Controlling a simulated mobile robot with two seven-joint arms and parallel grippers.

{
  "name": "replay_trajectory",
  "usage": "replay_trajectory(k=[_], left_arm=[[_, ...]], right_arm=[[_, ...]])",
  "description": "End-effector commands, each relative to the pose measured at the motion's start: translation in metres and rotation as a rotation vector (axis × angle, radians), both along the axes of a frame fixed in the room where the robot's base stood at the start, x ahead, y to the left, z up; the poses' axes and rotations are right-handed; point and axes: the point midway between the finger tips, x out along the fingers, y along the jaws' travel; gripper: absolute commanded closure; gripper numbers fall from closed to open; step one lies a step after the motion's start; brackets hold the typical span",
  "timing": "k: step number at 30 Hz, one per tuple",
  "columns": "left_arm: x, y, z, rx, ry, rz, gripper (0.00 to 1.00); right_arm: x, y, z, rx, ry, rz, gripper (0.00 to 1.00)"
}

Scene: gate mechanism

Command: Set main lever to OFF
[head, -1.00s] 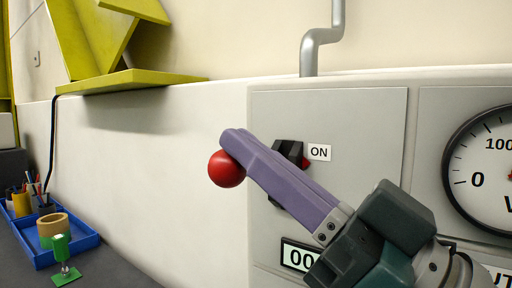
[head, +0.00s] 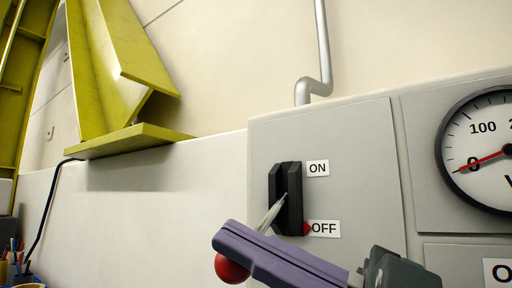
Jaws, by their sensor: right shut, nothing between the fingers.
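The main lever has a black slotted housing (head: 286,199) on the grey panel, with an ON label (head: 317,168) at its upper right and an OFF label (head: 326,229) at its lower right. Its metal shaft (head: 271,215) slants down and toward me to a red ball knob (head: 231,268). A red pointer (head: 307,229) sits beside OFF. My right gripper (head: 232,240) is shut and empty, with its purple fingers over the top of the knob, hiding part of it. Whether they touch the knob I cannot tell. My left gripper is out of view.
A round gauge (head: 485,150) on the right has its red needle near 0. A grey pipe (head: 324,60) runs above the panel. A yellow-green bracket (head: 125,142) juts from the wall at left. The wall between bracket and panel is clear.

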Motion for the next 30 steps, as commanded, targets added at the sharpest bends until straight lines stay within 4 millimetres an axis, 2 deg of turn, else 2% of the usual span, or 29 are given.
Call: replay_trajectory(k=[6,22,26,30], left_arm=[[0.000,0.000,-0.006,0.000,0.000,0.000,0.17],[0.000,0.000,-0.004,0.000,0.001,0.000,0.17],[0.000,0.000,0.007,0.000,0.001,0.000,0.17],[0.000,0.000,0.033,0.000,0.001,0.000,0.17]], right_arm=[[0.002,-0.001,-0.005,0.001,0.001,0.000,1.00],[0.002,-0.001,-0.003,0.001,0.001,0.000,1.00],[0.003,-0.002,0.011,0.002,0.000,-0.002,1.00],[0.008,-0.005,0.041,0.001,0.000,-0.007,1.00]])
